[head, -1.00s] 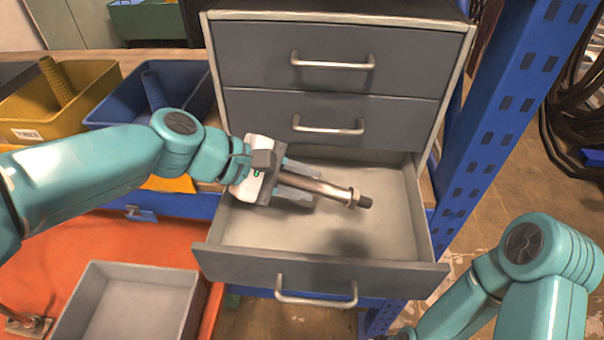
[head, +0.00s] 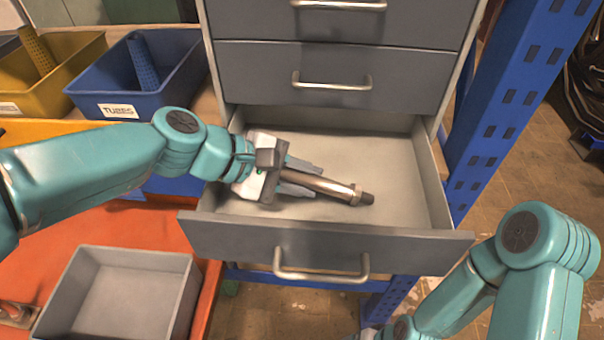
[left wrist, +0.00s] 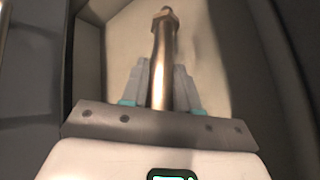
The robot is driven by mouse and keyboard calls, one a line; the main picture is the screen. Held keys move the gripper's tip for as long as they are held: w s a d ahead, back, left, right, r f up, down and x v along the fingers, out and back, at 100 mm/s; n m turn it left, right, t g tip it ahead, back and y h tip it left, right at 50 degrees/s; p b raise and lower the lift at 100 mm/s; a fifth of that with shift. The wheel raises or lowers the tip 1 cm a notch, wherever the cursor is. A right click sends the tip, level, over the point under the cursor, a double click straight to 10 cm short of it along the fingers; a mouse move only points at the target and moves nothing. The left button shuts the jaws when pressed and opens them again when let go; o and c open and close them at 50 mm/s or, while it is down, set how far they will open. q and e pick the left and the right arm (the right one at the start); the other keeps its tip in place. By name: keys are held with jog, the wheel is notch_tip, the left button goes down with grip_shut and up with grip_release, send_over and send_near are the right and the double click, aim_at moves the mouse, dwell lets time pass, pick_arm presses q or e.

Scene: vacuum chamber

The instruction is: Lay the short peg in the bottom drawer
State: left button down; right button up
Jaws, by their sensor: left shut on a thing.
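The short peg (head: 335,188) is a metal rod with a collar and a dark tip at its right end. My left gripper (head: 300,182) is shut on it and holds it lengthwise inside the open bottom drawer (head: 405,205). In the left wrist view the peg (left wrist: 163,60) runs between the fingers (left wrist: 160,85), with the pale drawer floor behind it. The peg is low over the floor; I cannot tell whether it touches. My right arm shows at the lower right, but its gripper is out of view.
The upper drawers (head: 335,75) are closed above the open one. A blue bin (head: 180,85) and a yellow bin (head: 70,75) stand at the left. A grey tray (head: 75,295) lies on the orange surface. A blue post (head: 515,110) rises at the right.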

pick_arm(q)
jog(key=shift+d, duration=0.1)
jog(key=c, duration=0.8)
grip_release()
jog(key=shift+w+d, duration=0.15)
jog(key=shift+o, duration=0.2)
jog(key=shift+a, duration=0.2)
jog(key=v, duration=1.6)
jog(key=shift+b, duration=0.45)
jog(key=shift+s+a, duration=0.1)
jog(key=shift+s, duration=0.1)
